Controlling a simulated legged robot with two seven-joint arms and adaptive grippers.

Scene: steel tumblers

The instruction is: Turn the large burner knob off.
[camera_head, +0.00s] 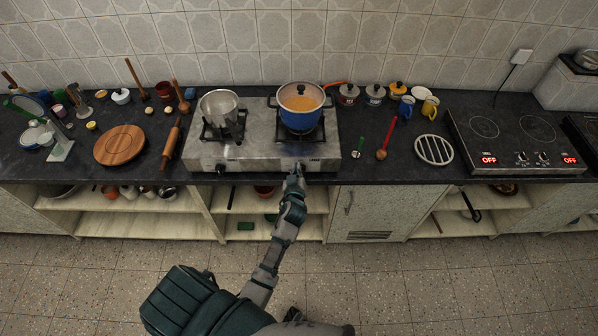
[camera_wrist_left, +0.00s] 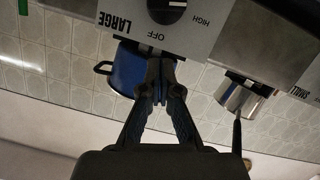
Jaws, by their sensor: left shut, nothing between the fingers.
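The large burner knob (camera_wrist_left: 167,10) is black and round with a pale mark, at the top of the left wrist view and partly cut off. Its panel reads LARGE, OFF and HIGH. The mark lies on its right side, away from the word OFF. My left gripper (camera_wrist_left: 160,66) is shut and empty, its fingertips just below the knob in that view; I cannot tell whether they touch the panel. In the head view my left gripper (camera_head: 296,174) is at the front of the steel stove (camera_head: 255,150), hiding the knob. My right gripper is out of view.
A blue pot (camera_head: 301,118) with orange contents stands on the right burner, a steel pot (camera_head: 219,104) on the left. A small knob (camera_head: 222,168) is on the stove's left front. Right of the stove lie a red ladle (camera_head: 386,138) and a round trivet (camera_head: 434,149).

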